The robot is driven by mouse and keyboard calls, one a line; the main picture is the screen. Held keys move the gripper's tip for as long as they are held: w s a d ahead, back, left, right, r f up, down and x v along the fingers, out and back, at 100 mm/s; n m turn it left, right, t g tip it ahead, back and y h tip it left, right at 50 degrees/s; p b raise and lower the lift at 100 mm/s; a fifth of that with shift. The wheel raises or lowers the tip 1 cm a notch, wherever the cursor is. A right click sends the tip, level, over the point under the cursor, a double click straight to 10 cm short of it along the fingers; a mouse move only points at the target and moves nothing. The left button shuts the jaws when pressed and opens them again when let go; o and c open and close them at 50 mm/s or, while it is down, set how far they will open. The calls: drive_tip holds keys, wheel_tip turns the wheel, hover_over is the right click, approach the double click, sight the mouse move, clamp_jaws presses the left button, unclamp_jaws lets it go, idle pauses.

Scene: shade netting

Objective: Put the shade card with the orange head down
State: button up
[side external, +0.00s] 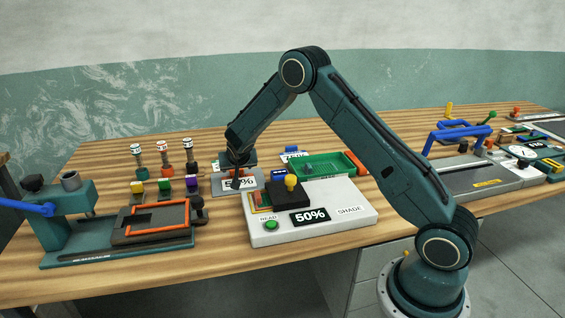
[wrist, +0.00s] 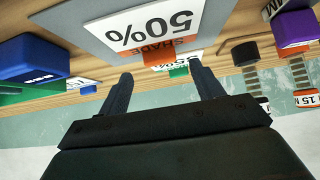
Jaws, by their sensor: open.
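The shade card (wrist: 152,24) is white with a large "50%" and an orange head (wrist: 172,52) marked SHADE. In the wrist view it lies on a grey plate (wrist: 215,15), upside down in the picture. In the side view the card (side external: 247,183) and its plate (side external: 217,189) are at the left end of the white meter, partly hidden by my gripper. My gripper (wrist: 163,80) is open, with the orange head appearing between and beyond its fingertips. In the side view my gripper (side external: 237,183) points down at the card. Contact cannot be told.
A teal press with an orange frame (side external: 160,207) and several bottles (side external: 162,158) stand left. Wood in front is clear.

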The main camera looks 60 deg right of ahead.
drive_tip(key=v, duration=0.8)
drive_tip(key=shift+r, duration=0.1)
idle(0.4)
drive_tip(key=s+a+r+n+y, duration=0.2)
drive_tip(key=s+a+r, duration=0.2)
drive_tip(key=s+r, duration=0.4)
drive_tip(key=s+a+r+n+y, duration=0.1)
drive_tip(key=s+a+r, duration=0.3)
drive_tip(key=s+r, duration=0.3)
drive_tip(key=s+a+r+n+y, duration=0.1)
drive_tip(key=s+a+n, duration=0.2)
drive_tip(key=s, duration=0.8)
drive_tip(key=s+a+r+n+y, duration=0.1)
drive_tip(key=s+a+n+y, duration=0.1)
drive_tip(key=s, duration=0.9)
drive_tip(key=shift+s+a+n+g, duration=0.4)
drive_tip(key=shift+a+n, duration=0.1)
drive_tip(key=shift+a, duration=0.65)
